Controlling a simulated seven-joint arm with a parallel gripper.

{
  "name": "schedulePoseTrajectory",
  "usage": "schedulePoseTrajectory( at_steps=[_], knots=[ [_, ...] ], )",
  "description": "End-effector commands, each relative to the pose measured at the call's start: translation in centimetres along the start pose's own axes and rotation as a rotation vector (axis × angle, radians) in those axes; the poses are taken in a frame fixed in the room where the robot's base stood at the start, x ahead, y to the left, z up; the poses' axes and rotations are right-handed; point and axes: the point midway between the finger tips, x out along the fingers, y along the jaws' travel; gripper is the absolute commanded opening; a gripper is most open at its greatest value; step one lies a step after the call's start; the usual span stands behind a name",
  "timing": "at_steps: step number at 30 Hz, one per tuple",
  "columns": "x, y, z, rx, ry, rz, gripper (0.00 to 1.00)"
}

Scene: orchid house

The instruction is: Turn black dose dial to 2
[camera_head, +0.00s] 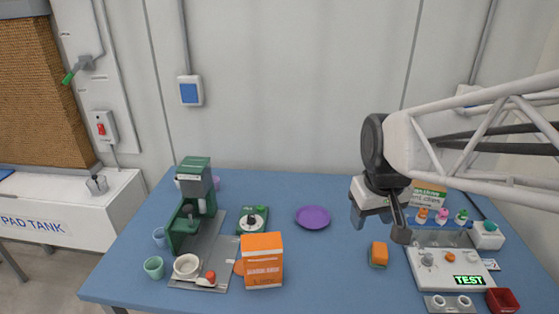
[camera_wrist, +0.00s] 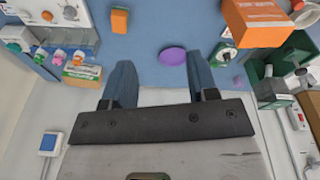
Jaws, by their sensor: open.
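A small green box (camera_head: 243,231) with a round white face and a black dial (camera_head: 253,220) lies on the blue table, left of the middle. The black dial also shows in the wrist view (camera_wrist: 228,56), near the upper right. The marks on its face are too small to read, so I cannot tell its setting. My gripper (camera_head: 379,222) is above the right half of the table, well to the right of the dial. Its two fingers are apart and empty in the wrist view (camera_wrist: 160,72).
An orange carton (camera_head: 262,262) stands close in front of the dial box, and a green machine (camera_head: 190,210) stands to its left. A purple plate (camera_head: 313,217) lies between dial and gripper. An orange block (camera_head: 378,254) and a white console (camera_head: 450,270) are at right.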

Motion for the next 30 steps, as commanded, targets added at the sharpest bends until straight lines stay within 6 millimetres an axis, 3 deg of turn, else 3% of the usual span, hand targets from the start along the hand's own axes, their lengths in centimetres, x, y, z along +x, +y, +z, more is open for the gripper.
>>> schedulePoseTrajectory(
  at_steps=[14,30],
  knots=[
    [3.8,-3.4,-10.1,-0.240,-0.043,-0.028,0.53],
    [10.5,-9.7,-20.2,-0.513,-0.087,-0.061,0.53]
  ],
)
